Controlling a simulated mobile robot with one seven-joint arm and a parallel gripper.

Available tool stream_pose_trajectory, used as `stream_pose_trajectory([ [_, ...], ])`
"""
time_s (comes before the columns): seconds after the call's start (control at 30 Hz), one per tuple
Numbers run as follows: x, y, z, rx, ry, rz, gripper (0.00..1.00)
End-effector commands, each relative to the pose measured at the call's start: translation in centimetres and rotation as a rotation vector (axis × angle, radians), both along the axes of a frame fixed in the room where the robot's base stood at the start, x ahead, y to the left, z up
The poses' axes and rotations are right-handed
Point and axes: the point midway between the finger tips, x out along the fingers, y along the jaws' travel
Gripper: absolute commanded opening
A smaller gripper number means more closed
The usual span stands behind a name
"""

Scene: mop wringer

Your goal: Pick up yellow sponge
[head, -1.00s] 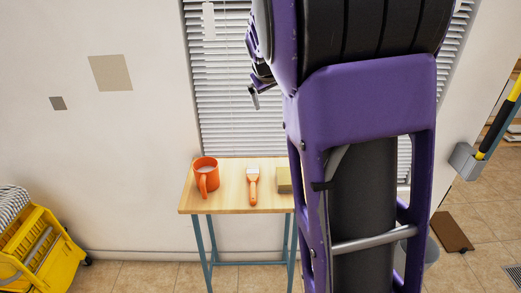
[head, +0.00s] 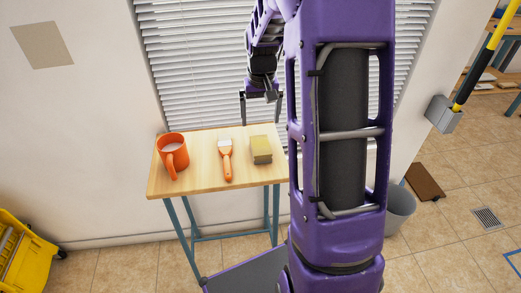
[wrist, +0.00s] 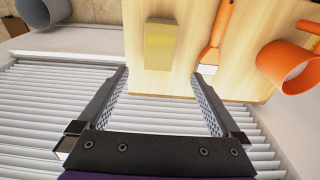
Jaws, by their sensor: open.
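The yellow sponge (head: 261,149) lies on the right part of a small wooden table (head: 190,185), and it also shows in the wrist view (wrist: 160,45). It is a block with a yellow top and a darker side. My gripper (head: 262,112) is open and empty, above the back edge of the table near the sponge. In the wrist view the two fingers (wrist: 160,85) are spread wide, and the sponge lies beyond their tips, roughly centred between them. Nothing hides the sponge.
An orange brush (head: 227,165) lies left of the sponge, and an orange mug (head: 172,155) stands further left. Window blinds (head: 200,70) are close behind the table. A yellow mop bucket (head: 25,255) stands at lower left, and a grey bin (head: 400,208) is on the right.

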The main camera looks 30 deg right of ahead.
Motion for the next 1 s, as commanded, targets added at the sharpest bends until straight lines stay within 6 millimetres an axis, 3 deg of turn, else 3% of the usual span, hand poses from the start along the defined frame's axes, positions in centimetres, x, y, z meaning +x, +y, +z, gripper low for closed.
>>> stream_pose_trajectory([
  [0.03,0.0,0.0,-1.5,0.001,0.005,0.0,1.0],
  [0.2,0.4,-0.2,-4.7,0.001,0.002,0.0,1.0],
  [0.57,0.6,-0.3,-7.2,-0.001,0.0,-0.001,1.0],
  [0.83,0.4,-0.3,-11.2,-0.001,0.001,0.0,1.0],
  [1.0,0.5,-0.3,-11.6,-0.002,-0.002,0.0,1.0],
])
